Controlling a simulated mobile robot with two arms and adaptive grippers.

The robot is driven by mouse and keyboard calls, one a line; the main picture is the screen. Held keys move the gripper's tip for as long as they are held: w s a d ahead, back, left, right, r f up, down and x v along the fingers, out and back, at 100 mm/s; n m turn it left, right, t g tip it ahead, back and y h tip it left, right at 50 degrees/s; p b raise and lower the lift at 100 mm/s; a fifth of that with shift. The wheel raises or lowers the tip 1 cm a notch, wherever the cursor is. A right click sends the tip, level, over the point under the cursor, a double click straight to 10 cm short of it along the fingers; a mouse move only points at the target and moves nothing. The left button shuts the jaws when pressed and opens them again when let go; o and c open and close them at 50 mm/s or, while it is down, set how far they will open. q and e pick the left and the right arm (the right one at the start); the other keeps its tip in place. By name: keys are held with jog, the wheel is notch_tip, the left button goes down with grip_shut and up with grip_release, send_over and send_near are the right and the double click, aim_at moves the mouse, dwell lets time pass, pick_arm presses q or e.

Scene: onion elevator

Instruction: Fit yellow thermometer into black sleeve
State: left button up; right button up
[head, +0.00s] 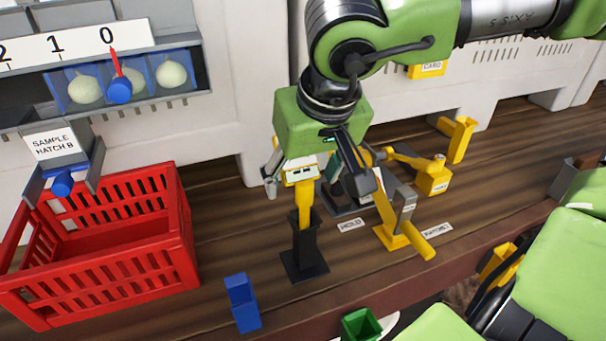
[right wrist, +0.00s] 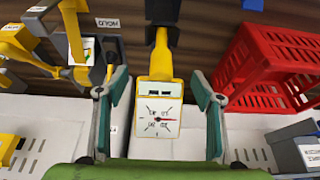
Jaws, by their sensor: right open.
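The yellow thermometer (head: 304,200) stands upright, its stem going down into the top of the black sleeve (head: 305,248). How deep the stem sits is hidden by the sleeve. In the right wrist view the thermometer's white dial (right wrist: 158,117) faces the camera, and its stem meets the black sleeve (right wrist: 162,12). My right gripper (head: 316,184) is around the thermometer head from above. In the right wrist view my right gripper (right wrist: 160,80) is open, with a clear gap between each finger and the dial. My left gripper is not in view.
A red crate (head: 185,250) stands left of the sleeve. A yellow lever fixture (head: 392,236) stands close on the right. Bare wood lies between crate and sleeve.

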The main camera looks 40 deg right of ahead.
jog(key=v, duration=1.2)
jog(key=shift+s+f, duration=0.1)
